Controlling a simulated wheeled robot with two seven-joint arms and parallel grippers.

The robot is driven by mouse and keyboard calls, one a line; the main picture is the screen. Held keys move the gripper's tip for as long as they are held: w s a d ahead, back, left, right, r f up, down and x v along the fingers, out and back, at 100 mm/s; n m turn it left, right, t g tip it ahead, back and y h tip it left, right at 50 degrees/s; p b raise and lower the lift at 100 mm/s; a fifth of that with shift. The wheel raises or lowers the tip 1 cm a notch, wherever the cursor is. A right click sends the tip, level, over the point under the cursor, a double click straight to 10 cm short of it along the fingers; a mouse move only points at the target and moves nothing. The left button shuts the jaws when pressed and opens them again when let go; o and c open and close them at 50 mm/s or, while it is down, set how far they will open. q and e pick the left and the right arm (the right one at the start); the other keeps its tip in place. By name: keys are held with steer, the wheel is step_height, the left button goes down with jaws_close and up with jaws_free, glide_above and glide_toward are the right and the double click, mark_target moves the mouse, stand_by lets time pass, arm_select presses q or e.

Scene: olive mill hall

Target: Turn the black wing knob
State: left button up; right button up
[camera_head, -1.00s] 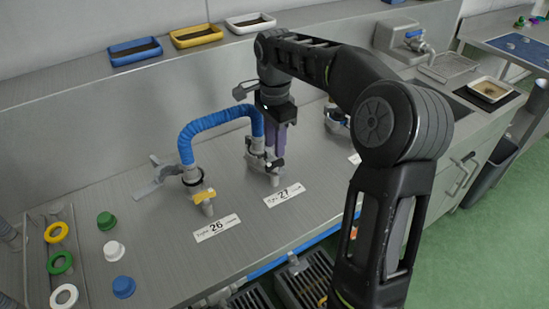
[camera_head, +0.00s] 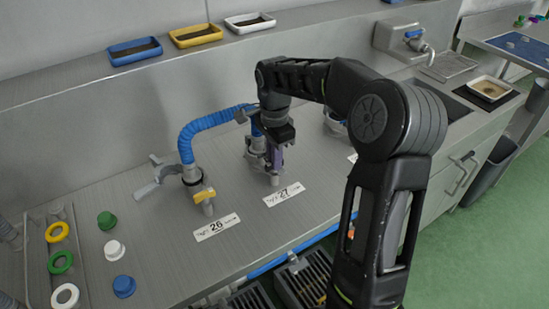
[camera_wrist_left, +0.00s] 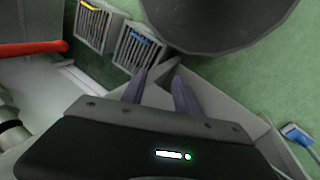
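The fitting at label 27 (camera_head: 284,194) stands on the grey bench, with a blue hose joining it to the fitting at label 26. My right gripper (camera_head: 273,165) points down over the fitting at 27, its purple-grey fingers in front of it. I cannot make out the black wing knob clearly there; the gripper and its fingers cover that part. Whether the fingers grip anything cannot be told. The fitting at 26 bears a yellow wing knob (camera_head: 204,195). My left gripper (camera_wrist_left: 158,82) shows in the left wrist view with its fingers apart and nothing between them.
The blue hose (camera_head: 207,121) arches close to the right gripper. Green, white and blue caps (camera_head: 123,286) and coloured rings lie at the left of the bench. Trays (camera_head: 135,51) stand on the back ledge. Crates (camera_head: 305,277) stand below the front edge.

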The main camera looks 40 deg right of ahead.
jaws_close()
